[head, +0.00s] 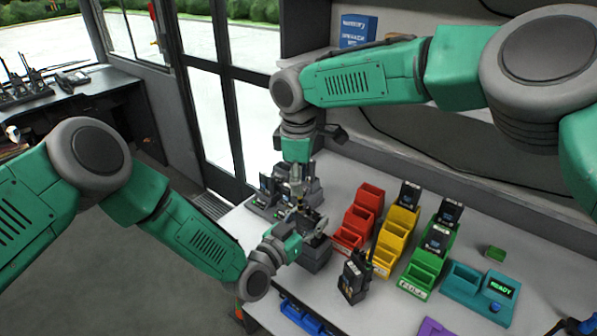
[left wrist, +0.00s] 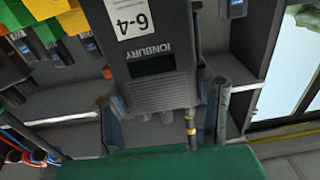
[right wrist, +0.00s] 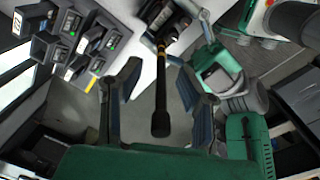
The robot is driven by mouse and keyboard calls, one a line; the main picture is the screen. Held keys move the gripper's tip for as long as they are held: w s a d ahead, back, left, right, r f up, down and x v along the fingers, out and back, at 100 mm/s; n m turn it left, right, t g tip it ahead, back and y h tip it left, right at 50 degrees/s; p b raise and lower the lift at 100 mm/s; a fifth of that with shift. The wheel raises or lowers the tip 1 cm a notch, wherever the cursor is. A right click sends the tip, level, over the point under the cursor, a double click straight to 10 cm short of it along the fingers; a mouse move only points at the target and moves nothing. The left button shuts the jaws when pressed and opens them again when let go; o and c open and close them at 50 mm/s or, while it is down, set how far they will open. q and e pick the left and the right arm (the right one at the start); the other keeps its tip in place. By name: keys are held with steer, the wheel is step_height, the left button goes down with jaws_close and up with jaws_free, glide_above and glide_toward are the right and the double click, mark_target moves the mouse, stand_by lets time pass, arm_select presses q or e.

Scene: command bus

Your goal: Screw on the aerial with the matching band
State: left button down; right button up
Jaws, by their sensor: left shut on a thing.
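My left gripper (head: 300,225) is shut on a dark handheld radio, held above the near left part of the bench. In the left wrist view this radio (left wrist: 160,70) shows a "6-4" label and the word "IONBURY". A black aerial (right wrist: 160,100) with a yellow-gold band points away from the radio's top in the right wrist view; the band also shows in the left wrist view. My right gripper (head: 297,180) is above the radio, pointing down. Its fingers stand apart on either side of the aerial, with gaps visible. The aerial's joint with the radio is too small to judge.
Chargers with radios (right wrist: 85,45) stand close by. Another radio with an aerial (head: 354,278) stands on the bench. Red (head: 362,213), yellow (head: 392,240) and green (head: 425,265) bins are to the right, beside a teal unit reading "READY" (head: 465,283).

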jaws_close()
steer(key=m, duration=0.5)
steer(key=shift+c, duration=0.3)
jaws_free()
steer(key=shift+s+a+r, duration=0.1)
steer(key=shift+r, duration=2.15)
steer(key=shift+o, duration=0.3)
steer(key=shift+r, duration=0.1)
